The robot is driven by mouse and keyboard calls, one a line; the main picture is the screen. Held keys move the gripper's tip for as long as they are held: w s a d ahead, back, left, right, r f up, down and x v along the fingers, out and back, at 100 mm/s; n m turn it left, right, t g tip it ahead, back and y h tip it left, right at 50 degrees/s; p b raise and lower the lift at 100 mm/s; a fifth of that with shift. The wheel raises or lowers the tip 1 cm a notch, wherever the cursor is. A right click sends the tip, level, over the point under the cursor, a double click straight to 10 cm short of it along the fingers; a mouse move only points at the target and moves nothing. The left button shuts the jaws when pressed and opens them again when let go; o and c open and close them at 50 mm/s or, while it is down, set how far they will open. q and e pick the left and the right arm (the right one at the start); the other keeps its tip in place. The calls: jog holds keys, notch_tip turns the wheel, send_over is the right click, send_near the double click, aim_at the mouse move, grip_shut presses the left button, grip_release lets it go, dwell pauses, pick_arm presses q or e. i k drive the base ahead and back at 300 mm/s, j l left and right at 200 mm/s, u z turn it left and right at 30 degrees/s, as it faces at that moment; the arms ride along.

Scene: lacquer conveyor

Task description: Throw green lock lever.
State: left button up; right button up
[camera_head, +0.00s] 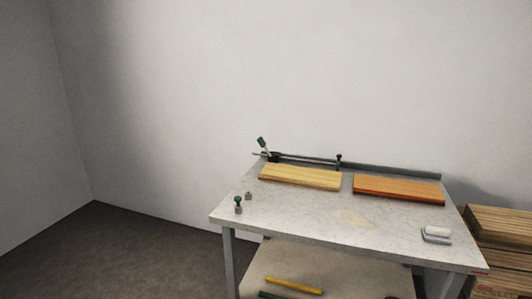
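A lever with a dark green grip (262,142) stands tilted up and to the left at the back left corner of the workbench (300,212). Its dark base sits by the left end of a dark rail (310,162) along the bench's back edge. A small dark green knob (338,157) stands farther right on that rail. A green-topped knob (238,201) stands near the bench's left edge. Neither of my grippers shows in the head view.
A pale yellow board (300,177) and an orange-brown board (398,189) lie towards the back of the bench. A grey and white block (436,233) sits at the right. A lower shelf (345,277) holds a yellow bar (294,286). Stacked wood (503,230) stands right. The bench's front middle is clear.

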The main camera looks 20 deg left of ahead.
aim_at(262, 144)
jog(key=i+j+z, duration=0.1)
jog(key=z, duration=0.55)
jog(key=i+j+z, duration=0.2)
jog(key=j+z, duration=0.25)
jog(key=j, duration=0.6)
jog(key=j+z, duration=0.45)
jog(key=j, duration=0.65)
